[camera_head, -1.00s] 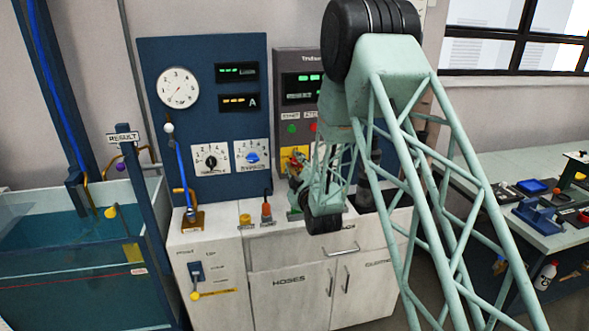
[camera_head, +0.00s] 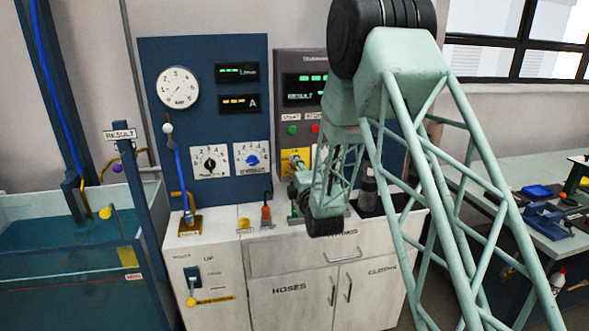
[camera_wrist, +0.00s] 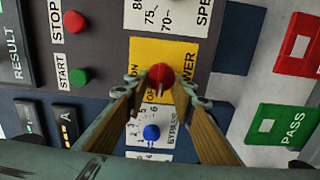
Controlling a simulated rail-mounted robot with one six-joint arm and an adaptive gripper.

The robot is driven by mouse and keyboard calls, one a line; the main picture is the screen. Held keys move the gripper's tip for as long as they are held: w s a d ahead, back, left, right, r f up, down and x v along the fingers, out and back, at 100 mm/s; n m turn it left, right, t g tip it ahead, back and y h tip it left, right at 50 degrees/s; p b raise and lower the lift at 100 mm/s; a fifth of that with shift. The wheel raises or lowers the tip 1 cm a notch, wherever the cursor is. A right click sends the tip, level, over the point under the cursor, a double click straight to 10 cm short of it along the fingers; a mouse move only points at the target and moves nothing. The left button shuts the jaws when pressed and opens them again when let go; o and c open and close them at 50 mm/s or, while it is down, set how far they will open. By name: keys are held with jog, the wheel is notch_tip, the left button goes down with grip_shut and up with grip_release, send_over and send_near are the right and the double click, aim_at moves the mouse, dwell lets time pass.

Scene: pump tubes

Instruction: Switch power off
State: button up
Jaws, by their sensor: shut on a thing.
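The red power knob (camera_wrist: 160,77) sits on a yellow plate (camera_wrist: 145,56) lettered POWER, seen sideways in the wrist view. ON and partly covered OFF lettering show beside the knob. A pale mark on the knob points toward the bottom of the picture. My gripper (camera_wrist: 160,88) is shut on the knob, one finger on each side. In the head view the yellow plate (camera_head: 294,155) shows on the grey panel; my gripper (camera_head: 300,182) is at it, and my arm hides the knob.
Close to the knob are the green START button (camera_wrist: 79,77), the red STOP button (camera_wrist: 74,21) and the blue BYPASS dial (camera_wrist: 152,132). Below the panel, an orange-topped fitting (camera_head: 266,212) stands on the white cabinet (camera_head: 250,258). A water tank (camera_head: 70,235) is at left.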

jog(key=shift+n, duration=0.3)
jog(key=o, duration=0.8)
jog(key=shift+o, duration=0.2)
jog(key=shift+s, duration=0.1)
jog(key=v, duration=1.2)
jog(key=shift+d+r, duration=0.1)
jog(key=shift+r, duration=0.05)
